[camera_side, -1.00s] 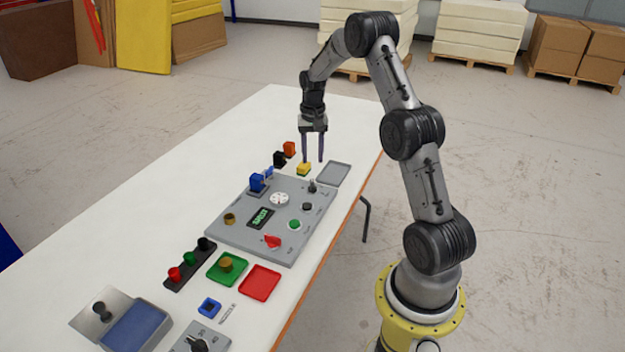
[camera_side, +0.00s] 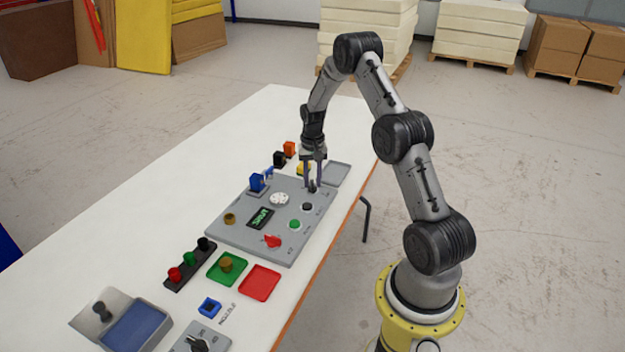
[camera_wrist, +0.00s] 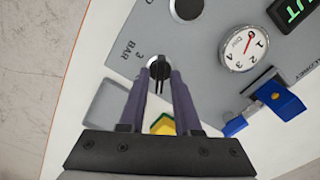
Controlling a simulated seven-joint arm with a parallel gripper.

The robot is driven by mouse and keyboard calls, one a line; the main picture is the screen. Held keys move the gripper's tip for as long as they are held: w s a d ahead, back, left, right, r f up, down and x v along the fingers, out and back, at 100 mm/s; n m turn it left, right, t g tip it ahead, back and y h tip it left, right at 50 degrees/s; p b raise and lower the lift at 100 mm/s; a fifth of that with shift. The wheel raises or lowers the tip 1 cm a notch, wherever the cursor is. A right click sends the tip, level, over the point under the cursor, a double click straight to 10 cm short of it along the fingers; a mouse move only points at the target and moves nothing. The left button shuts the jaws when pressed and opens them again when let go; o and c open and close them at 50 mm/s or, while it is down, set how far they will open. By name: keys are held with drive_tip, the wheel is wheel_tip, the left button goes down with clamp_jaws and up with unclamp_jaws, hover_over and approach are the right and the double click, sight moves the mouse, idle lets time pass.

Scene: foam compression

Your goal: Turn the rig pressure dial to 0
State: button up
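The pressure dial is a small black knob (camera_side: 313,188) at the far right corner of the grey rig panel (camera_side: 236,240). In the wrist view the dial (camera_wrist: 159,66) has a pale line across it and stands beside the marks "BAR", "3" and "0". My gripper (camera_side: 313,184) is down at the dial, fingers pointing downward. In the wrist view its two fingertips (camera_wrist: 161,72) lie on either side of the knob with a gap between them. Contact with the knob cannot be made out. A round white gauge (camera_wrist: 243,48) with a red needle sits nearby; it also shows in the side view (camera_side: 279,199).
A yellow-green block (camera_wrist: 163,125) lies just beyond the panel, close to my fingers. A grey tray (camera_side: 338,173) is beside it. A blue lever part (camera_side: 257,182) stands up on the panel's far left. Black (camera_side: 307,207) and green (camera_side: 294,224) buttons line the right side.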

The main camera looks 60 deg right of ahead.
clamp_jaws()
drive_tip(key=shift+n, duration=0.4)
drive_tip(key=n, duration=1.1)
drive_tip(key=shift+r, duration=0.1)
idle(0.4)
drive_tip(key=shift+o, duration=1.3)
unclamp_jaws()
